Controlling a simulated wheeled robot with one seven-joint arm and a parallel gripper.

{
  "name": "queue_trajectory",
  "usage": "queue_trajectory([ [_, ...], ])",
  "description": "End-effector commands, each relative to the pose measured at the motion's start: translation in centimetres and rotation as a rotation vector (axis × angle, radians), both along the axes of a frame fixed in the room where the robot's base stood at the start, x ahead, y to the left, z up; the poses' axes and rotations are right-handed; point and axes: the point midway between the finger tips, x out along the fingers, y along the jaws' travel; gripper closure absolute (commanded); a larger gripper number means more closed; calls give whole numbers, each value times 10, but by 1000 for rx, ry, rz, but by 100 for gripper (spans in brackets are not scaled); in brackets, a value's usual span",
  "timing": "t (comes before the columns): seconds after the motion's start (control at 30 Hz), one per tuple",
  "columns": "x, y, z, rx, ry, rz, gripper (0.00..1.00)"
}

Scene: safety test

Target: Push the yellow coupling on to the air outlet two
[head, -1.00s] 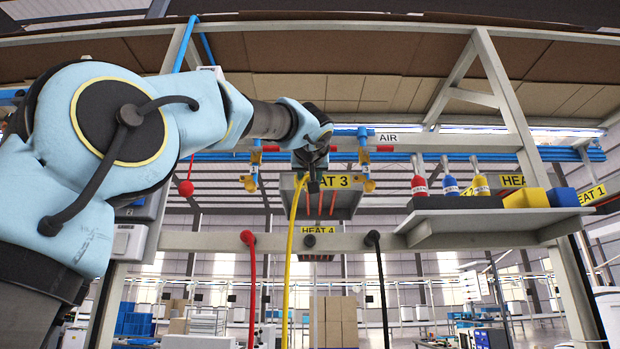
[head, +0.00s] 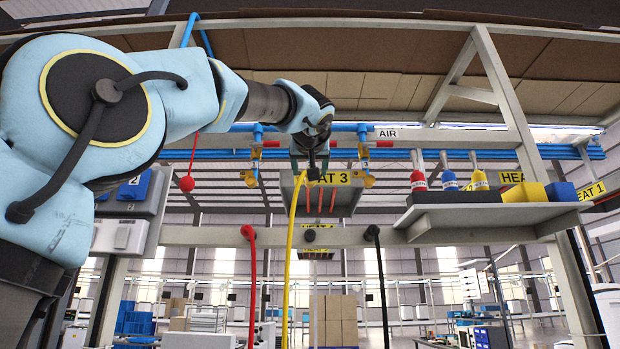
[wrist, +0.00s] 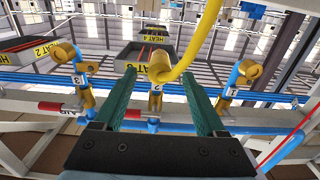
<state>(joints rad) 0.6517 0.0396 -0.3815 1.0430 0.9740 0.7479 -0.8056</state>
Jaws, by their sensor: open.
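The yellow coupling (wrist: 160,66) is at the end of the yellow hose (wrist: 207,38), in line with air outlet two (wrist: 156,96) in the wrist view. It appears to meet the outlet's mouth; I cannot tell how far on it sits. My gripper (wrist: 158,74) is open, with one green finger on each side of the coupling and outlet, and gaps beside both. In the head view my gripper (head: 313,172) is at the top of the yellow hose (head: 290,240) and hides outlet two.
Brass-ended outlet three (wrist: 80,68) and outlet one (wrist: 238,75) flank the middle one in the wrist view. Blue pipes (head: 440,154) run behind. A shelf (head: 490,218) with bottles and blocks is at right. Red (head: 251,270) and black (head: 377,270) hoses hang below.

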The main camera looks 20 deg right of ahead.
Motion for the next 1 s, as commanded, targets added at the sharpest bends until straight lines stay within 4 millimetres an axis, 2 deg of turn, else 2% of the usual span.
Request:
queue_trajectory([
  [0.03,-11,4,-4,-2,-2,-2,27],
  [0.2,-41,19,-4,-1,-2,-1,27],
  [0.4,-64,29,-2,-1,0,-2,27],
  [0.57,-70,32,-1,0,0,-1,27],
  [1.0,-70,32,-1,0,1,-1,27],
])
